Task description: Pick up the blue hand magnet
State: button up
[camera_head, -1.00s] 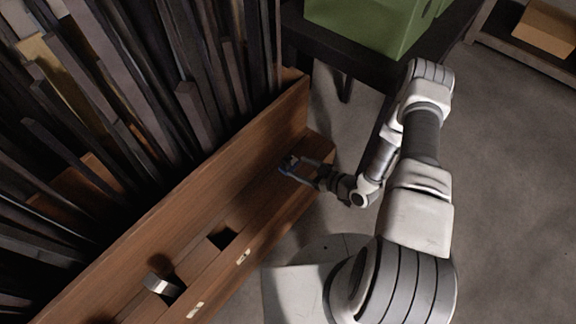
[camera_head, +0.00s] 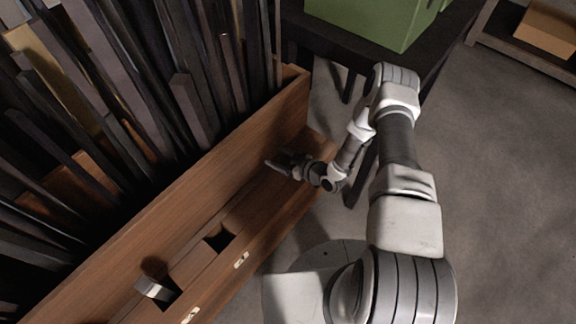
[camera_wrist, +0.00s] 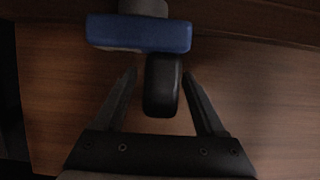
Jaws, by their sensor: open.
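The blue hand magnet shows in the wrist view as a blue bar (camera_wrist: 140,33) with a black rounded handle (camera_wrist: 161,88) pointing down in the picture. My gripper (camera_wrist: 160,76) is open, with one finger on each side of the black handle and a visible gap on both sides. The blue bar lies beyond the fingertips. In the head view my gripper (camera_head: 272,163) is over the far end of the wooden conveyor trough (camera_head: 165,227), and I cannot make out the magnet there; the gripper seems to cover it.
The trough's tall wooden back wall runs along the left of my gripper. A dark opening (camera_head: 221,240) and a metal bracket (camera_head: 153,288) are nearer along the trough. A dark table (camera_head: 340,50) with a green box (camera_head: 375,25) stands behind my arm.

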grip_shut()
dwell(0.5)
